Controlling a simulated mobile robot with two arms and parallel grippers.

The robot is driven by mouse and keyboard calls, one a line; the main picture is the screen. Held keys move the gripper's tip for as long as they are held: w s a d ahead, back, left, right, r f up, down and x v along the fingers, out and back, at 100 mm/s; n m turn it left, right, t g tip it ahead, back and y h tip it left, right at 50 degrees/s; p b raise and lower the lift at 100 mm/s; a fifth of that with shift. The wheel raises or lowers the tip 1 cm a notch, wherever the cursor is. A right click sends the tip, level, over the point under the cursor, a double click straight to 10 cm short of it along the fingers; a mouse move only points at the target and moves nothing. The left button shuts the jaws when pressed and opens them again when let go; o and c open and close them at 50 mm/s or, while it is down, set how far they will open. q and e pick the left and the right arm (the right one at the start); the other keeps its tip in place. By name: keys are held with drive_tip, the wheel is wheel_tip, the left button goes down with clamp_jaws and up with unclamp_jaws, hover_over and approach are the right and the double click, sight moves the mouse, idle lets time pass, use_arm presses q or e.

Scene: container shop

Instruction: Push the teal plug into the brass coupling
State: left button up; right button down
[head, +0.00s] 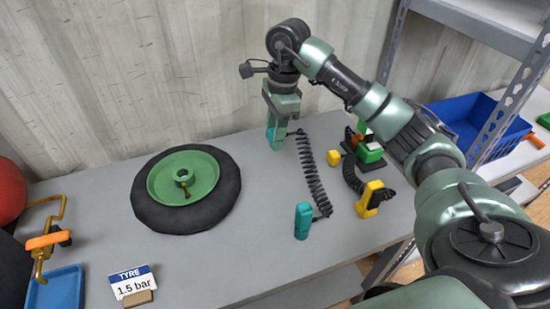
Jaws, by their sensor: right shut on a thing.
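My right gripper (277,122) reaches down over the back of the grey bench. It is shut on a teal piece (275,138), which looks like the teal plug; the fingers hide part of it. A black coiled hose (311,174) runs from beside it to a second teal piece (302,221) standing nearer the front. A brass pipe (60,211) with an orange part (46,241) is at the far left, well apart from my gripper. The brass coupling seems to be at its lower end (40,265). My left gripper is out of view.
A black tyre on a green rim (204,169) lies between my gripper and the brass pipe. Yellow pieces (372,199) stand right of the hose. A blue bin (480,125) is at right.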

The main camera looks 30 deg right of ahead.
wheel_tip(320, 180, up, 6)
drive_tip(key=shift+r, duration=0.1)
idle(0.5)
